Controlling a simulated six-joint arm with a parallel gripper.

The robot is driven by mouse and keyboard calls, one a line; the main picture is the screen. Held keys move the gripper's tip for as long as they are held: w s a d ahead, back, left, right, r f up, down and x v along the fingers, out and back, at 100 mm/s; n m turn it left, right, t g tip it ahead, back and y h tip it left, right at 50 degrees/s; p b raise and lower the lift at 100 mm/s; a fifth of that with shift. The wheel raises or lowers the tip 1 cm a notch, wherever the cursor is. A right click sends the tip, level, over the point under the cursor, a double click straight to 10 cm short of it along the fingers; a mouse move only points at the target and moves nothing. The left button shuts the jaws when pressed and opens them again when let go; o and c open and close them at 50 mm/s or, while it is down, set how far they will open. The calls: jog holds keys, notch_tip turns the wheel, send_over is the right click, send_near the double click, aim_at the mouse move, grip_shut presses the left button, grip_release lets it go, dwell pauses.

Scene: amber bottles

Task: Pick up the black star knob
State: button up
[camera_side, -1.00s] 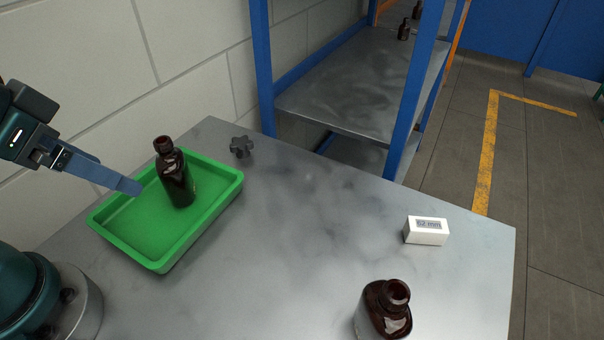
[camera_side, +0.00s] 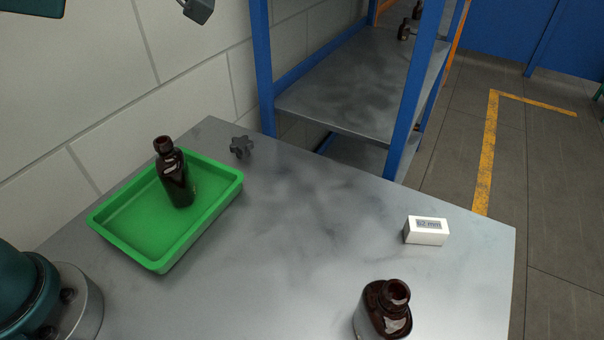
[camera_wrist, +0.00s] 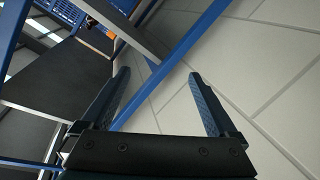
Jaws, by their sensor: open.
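The black star knob (camera_side: 241,147) sits on the grey metal table near its back left edge, just beyond the green tray, in the side view. It is not visible in the wrist view. In the wrist view my gripper (camera_wrist: 158,85) is open, with two dark fingers spread apart and nothing between them. It points toward the wall and the shelf, away from the table.
A green tray (camera_side: 118,247) with an amber bottle (camera_side: 175,178) standing in it is close to the knob. Another amber bottle (camera_side: 383,310) stands at the front. A blue-framed shelf (camera_side: 345,85) stands behind. The table's middle is clear.

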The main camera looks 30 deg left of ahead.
notch_tip(320, 180, down, 6)
jog(key=w+n+g+y, duration=0.2)
jog(key=w+y, duration=0.1)
jog(key=n+g+y, duration=0.1)
jog(key=g+y, duration=0.3)
jog(key=g, duration=0.2)
send_over(241, 142)
jog(key=d, duration=0.2)
jog(key=f, duration=1.2)
jog(key=s+f, duration=0.1)
jog(key=f, duration=0.5)
jog(key=shift+m, duration=0.8)
jog(key=d+f, duration=0.1)
jog(key=f, duration=0.1)
jog(key=s+f, duration=0.1)
jog(key=f, duration=0.1)
jog(key=s+d+f, duration=0.1)
jog(key=f, duration=0.2)
jog(key=shift+s+d, duration=0.2)
jog(key=shift+d, duration=0.15)
jog(key=shift+x, duration=2.4)
jog(key=c, duration=1.4)
